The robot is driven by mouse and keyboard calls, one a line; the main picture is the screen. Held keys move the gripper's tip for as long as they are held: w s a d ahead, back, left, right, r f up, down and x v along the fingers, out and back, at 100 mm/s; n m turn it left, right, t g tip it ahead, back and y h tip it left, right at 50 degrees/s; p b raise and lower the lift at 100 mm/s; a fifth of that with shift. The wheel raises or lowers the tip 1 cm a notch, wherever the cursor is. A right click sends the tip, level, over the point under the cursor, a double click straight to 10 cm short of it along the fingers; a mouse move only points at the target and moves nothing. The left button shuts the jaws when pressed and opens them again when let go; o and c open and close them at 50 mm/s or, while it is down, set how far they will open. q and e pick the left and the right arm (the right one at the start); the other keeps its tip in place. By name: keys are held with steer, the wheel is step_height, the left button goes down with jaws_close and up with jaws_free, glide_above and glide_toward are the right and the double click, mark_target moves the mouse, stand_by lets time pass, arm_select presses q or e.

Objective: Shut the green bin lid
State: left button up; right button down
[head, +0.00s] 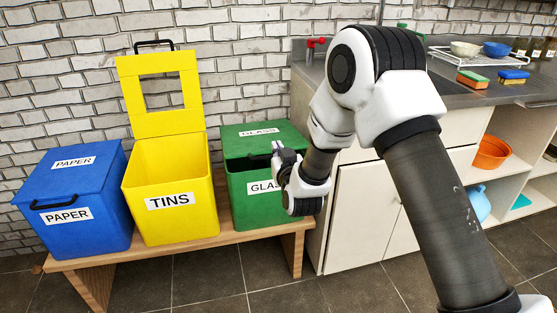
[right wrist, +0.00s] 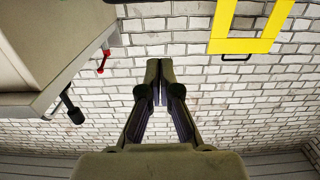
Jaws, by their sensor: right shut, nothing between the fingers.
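The green bin (head: 236,205) with a GLASS label stands at the right end of the wooden bench in the head view. Its green lid (head: 238,142) is tilted down low over the bin, with a dark gap under its front edge. My right gripper (head: 277,150) is at the lid's front right part and hides some of the lid edge and label; I cannot tell whether it touches. In the right wrist view my right gripper (right wrist: 159,64) has its fingers together and empty, and the green lid does not show there. My left gripper is not in view.
The yellow TINS bin (head: 171,220) has its lid (head: 188,122) standing open. The blue PAPER bin (head: 75,238) is shut. A counter and cabinet (head: 357,218) stand close on the right. A brick wall (head: 240,62) is behind.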

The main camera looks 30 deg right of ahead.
steer(key=x, duration=0.6)
steer(key=shift+a+f, duration=0.1)
steer(key=shift+f, duration=0.05)
steer(key=f, duration=0.1)
steer(key=f+b, duration=0.1)
steer(key=f, duration=0.1)
steer(key=shift+s+f, duration=0.3)
